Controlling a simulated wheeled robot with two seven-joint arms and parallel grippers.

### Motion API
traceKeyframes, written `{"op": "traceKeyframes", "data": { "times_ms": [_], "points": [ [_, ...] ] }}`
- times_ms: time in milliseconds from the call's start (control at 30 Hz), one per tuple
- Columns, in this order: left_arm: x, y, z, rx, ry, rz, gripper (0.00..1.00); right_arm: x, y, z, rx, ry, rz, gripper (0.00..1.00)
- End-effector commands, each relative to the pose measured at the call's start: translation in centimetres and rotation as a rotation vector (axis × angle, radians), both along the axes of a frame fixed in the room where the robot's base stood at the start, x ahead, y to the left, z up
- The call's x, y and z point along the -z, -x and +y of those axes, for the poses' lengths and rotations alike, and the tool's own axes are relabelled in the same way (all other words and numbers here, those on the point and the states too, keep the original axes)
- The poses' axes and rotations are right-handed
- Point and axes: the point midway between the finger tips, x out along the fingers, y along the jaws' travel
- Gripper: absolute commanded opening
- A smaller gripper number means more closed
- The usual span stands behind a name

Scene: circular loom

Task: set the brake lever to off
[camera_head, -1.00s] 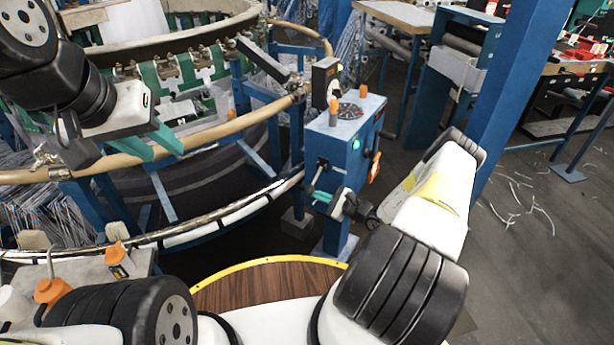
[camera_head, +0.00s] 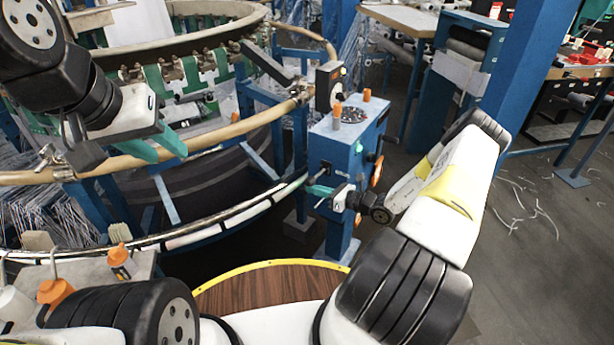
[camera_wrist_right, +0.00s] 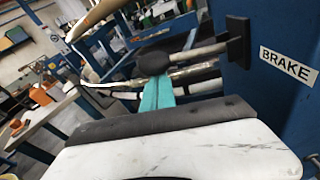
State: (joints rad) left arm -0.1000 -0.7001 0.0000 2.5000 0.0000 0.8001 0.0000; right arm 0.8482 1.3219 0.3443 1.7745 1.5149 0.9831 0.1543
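The brake lever (camera_wrist_right: 152,62) has a dark round knob on a grey shaft. The shaft runs to a dark mount (camera_wrist_right: 238,42) on a blue panel beside the BRAKE label (camera_wrist_right: 287,65). My right gripper (camera_wrist_right: 157,92) has its teal fingers together, with their tips at the knob; the knob hides the tips, and I cannot tell whether they touch. In the head view my right gripper (camera_head: 318,189) is at the left front of the blue control box (camera_head: 335,150), where the lever is hard to make out. My left gripper (camera_head: 158,147) is open and empty over the loom's tan rail.
The circular loom (camera_head: 165,185) with its curved rails fills the left. A blue post (camera_head: 525,70) and a workbench stand at the right. Clear floor (camera_head: 530,270) lies at the lower right.

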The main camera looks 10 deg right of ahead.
Motion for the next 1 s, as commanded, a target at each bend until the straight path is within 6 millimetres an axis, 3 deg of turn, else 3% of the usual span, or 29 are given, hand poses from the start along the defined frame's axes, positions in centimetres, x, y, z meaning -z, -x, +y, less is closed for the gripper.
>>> {"op": "traceKeyframes", "data": {
  "times_ms": [333,1000],
  "points": [
    [0.0,0.0,0.0,0.0,0.0,0.0,0.36,-2.8,-0.2,-0.1,0.0,-0.173,0.184,0.0],
    [0.0,0.0,0.0,0.0,0.0,0.0,0.36,-4.2,-0.5,-0.4,0.001,-0.175,0.179,0.0]
  ]
}}
